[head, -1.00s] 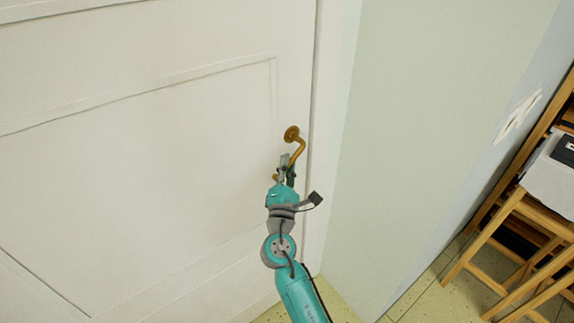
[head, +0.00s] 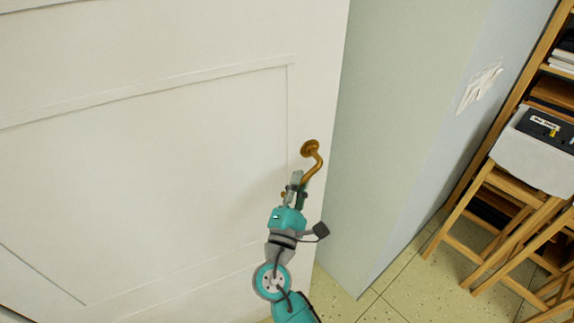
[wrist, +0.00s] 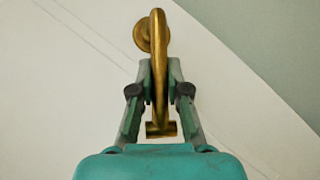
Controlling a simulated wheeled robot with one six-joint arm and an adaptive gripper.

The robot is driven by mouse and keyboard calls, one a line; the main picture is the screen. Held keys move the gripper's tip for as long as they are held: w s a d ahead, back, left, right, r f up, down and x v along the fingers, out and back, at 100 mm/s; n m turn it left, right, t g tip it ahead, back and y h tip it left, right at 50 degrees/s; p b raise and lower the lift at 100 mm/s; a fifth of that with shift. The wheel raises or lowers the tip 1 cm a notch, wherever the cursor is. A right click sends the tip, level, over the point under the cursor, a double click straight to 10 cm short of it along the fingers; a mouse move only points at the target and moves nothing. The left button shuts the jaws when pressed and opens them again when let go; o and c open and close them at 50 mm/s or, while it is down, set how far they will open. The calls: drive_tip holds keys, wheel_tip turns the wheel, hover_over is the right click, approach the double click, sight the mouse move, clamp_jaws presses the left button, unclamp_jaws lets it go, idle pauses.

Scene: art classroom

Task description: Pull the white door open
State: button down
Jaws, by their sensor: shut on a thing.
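The white door (head: 190,150) fills the left and middle of the head view, with its free edge at the right. It stands ajar, its edge out from the frame and overlapping the pale green wall. The brass lever handle (head: 313,160) sits near that edge. My gripper (head: 295,185) is shut on the handle's lever. In the wrist view the fingers (wrist: 158,85) press on both sides of the brass handle (wrist: 158,50), and its lower end sticks out between them. The white door (wrist: 60,80) lies behind.
A pale green wall (head: 400,120) stands right of the door. Bare tiled floor (head: 385,290) shows between the wall and the stools.

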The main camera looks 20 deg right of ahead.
drive_tip(key=s+a+g+h, duration=0.1)
drive_tip(key=s, duration=1.3)
drive_tip(key=shift+s+a+m, duration=0.25)
drive_tip(key=shift+a+m, duration=0.1)
drive_tip(key=shift+m, duration=0.05)
drive_tip(key=c, duration=1.1)
unclamp_jaws()
drive_tip(key=shift+d, duration=0.1)
drive_tip(key=shift+c, duration=0.2)
drive_tip(key=v, duration=1.2)
